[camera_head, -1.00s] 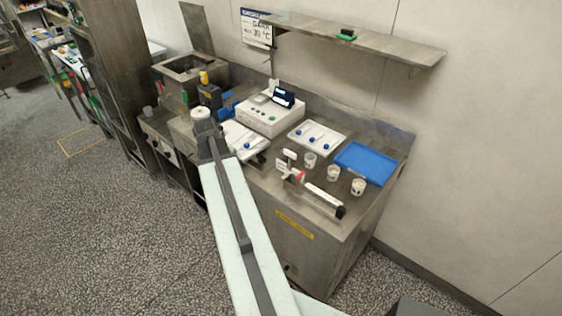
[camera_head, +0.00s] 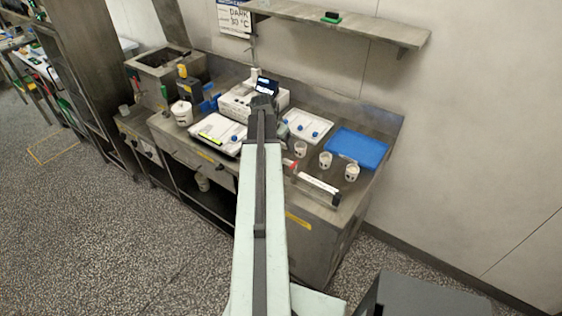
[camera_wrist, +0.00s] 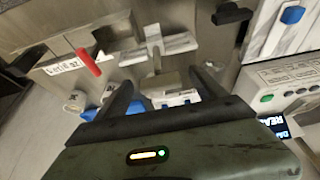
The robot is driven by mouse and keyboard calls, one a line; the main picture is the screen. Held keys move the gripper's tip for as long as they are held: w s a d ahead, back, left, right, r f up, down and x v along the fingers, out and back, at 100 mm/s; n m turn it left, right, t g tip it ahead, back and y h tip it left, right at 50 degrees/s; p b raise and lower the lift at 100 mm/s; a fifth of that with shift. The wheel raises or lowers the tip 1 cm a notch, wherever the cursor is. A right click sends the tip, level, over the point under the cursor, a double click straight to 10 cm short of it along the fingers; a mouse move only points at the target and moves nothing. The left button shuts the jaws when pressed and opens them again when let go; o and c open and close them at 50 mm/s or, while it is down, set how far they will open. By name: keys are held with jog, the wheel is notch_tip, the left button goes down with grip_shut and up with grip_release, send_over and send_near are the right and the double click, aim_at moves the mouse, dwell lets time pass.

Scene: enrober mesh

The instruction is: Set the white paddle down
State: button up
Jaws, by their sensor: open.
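My gripper (camera_head: 264,104) is at the far end of my arm, above the steel bench. Its two dark fingers stand apart in the wrist view (camera_wrist: 163,92), with nothing visibly clamped between them. A pale cross-shaped piece (camera_wrist: 155,45), possibly the white paddle, shows beyond the fingertips over the bench. I cannot tell whether it lies flat or touches anything. In the head view my arm's end hides that spot. A red part (camera_wrist: 88,62) stands beside a white labelled bar (camera_wrist: 65,66). The white bar also shows in the head view (camera_head: 318,184).
Several white cups (camera_head: 325,160) stand near a blue tray (camera_head: 357,149) on the right. A white panel with blue knobs (camera_head: 305,126) and a white instrument (camera_head: 240,103) are close to my gripper. A white tub (camera_head: 182,113) stands left. A shelf (camera_head: 340,27) overhangs the back.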

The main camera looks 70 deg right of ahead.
jog(key=b+x, duration=0.4)
jog(key=x, duration=0.1)
jog(key=shift+r, duration=0.15)
jog(key=c, duration=1.6)
